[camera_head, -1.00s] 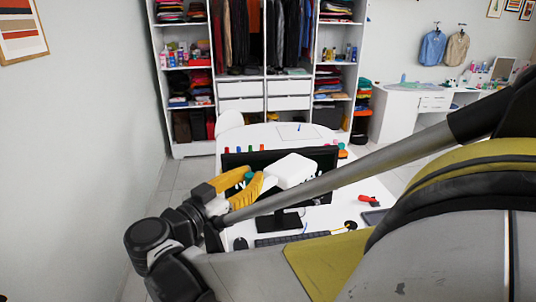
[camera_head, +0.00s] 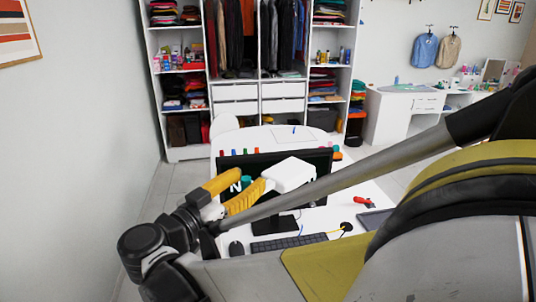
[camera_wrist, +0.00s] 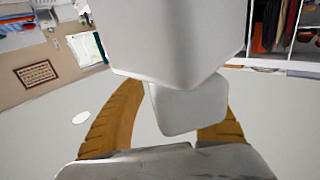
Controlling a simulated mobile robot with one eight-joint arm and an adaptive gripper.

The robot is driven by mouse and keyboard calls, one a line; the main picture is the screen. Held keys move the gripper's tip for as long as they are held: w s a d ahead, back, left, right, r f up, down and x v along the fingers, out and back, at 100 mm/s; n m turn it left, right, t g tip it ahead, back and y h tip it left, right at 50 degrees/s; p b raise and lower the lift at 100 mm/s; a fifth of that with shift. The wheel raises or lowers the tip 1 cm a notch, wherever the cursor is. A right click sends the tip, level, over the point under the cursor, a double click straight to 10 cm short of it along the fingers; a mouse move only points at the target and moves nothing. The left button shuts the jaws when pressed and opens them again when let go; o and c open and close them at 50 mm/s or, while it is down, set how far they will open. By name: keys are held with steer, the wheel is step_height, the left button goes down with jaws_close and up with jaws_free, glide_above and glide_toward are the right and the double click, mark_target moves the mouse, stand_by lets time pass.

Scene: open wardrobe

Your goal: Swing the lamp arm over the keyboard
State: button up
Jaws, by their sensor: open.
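A white box-shaped part (camera_head: 291,173), which looks like the lamp head, hangs in front of the black monitor in the head view. The rest of the lamp arm is not clearly visible. My gripper (camera_head: 252,181) has two yellow fingers spread apart, just left of the white part. In the wrist view, the white part (camera_wrist: 185,105) fills the upper middle and lies between my open fingers (camera_wrist: 172,92); I cannot tell whether they touch it. The black keyboard (camera_head: 289,243) lies on the white desk below and right of my gripper, partly hidden by my arm.
The black monitor (camera_head: 318,160) stands right behind my gripper. A mouse (camera_head: 236,248) lies left of the keyboard. A red-handled item (camera_head: 363,202) and a dark tablet-like item (camera_head: 375,219) lie at right. The open wardrobe (camera_head: 180,98) stands behind.

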steer(key=v, duration=1.2)
steer(key=shift+s, duration=0.1)
